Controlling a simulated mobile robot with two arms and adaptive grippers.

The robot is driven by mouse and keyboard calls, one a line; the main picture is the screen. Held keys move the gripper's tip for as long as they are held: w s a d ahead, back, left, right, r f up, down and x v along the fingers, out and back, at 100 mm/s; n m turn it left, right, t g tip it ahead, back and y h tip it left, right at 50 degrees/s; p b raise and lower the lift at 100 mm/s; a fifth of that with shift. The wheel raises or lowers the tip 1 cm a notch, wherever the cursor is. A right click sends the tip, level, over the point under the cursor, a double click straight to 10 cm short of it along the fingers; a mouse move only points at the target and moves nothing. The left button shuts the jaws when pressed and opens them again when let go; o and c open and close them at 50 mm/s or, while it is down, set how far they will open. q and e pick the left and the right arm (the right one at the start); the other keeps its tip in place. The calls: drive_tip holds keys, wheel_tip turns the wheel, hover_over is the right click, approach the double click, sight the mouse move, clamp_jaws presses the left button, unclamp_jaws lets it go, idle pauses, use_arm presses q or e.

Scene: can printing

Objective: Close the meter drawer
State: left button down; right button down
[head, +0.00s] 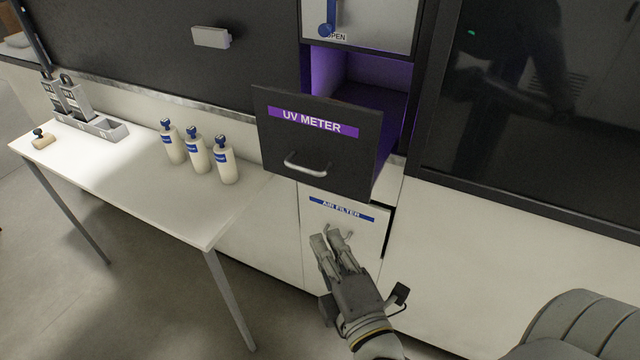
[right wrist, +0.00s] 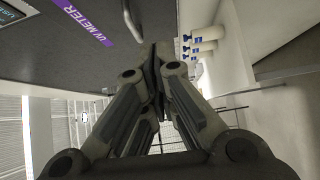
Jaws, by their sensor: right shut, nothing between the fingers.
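The meter drawer (head: 277,158) is pulled out in the head view. Its dark front carries a purple UV METER label and a metal handle (head: 306,166). Purple light shows in the opening behind it. In the right wrist view the drawer front (right wrist: 85,55) and part of the handle (right wrist: 132,20) show beyond the shut fingers (right wrist: 158,55). My left gripper is not in view.
A white table (head: 120,185) at the left holds several bottles (head: 198,152), a grey tray (head: 104,128) and a small stamp-like item (head: 43,139). A dark glass panel (head: 530,110) is at the right.

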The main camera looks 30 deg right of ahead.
drive_tip(key=shift+w+d+r+b, duration=0.15)
drive_tip(key=shift+w+d, duration=0.6)
drive_tip(key=shift+w, duration=1.3)
drive_tip(key=shift+w+d+r+b, duration=0.1)
drive_tip(key=shift+w+d+b, duration=0.45)
drive_tip(key=shift+w, duration=1.5)
drive_tip(key=shift+w+d+r+p, duration=0.1)
drive_tip(key=shift+w+d, duration=0.85)
drive_tip(key=shift+w, duration=1.1)
drive_tip(key=shift+w+d, duration=0.3)
drive_tip(key=shift+d, duration=0.2)
drive_tip(key=w+d, duration=0.3)
drive_tip(key=d, duration=0.1)
drive_tip(key=w+d+p, duration=0.1)
drive_tip(key=w+d, duration=0.3)
drive_tip(key=d, duration=0.1)
drive_tip(key=w+d, duration=0.4)
drive_tip(key=d, duration=0.1)
drive_tip(key=shift+d+r, duration=0.1)
drive_tip(key=shift+r, duration=0.1)
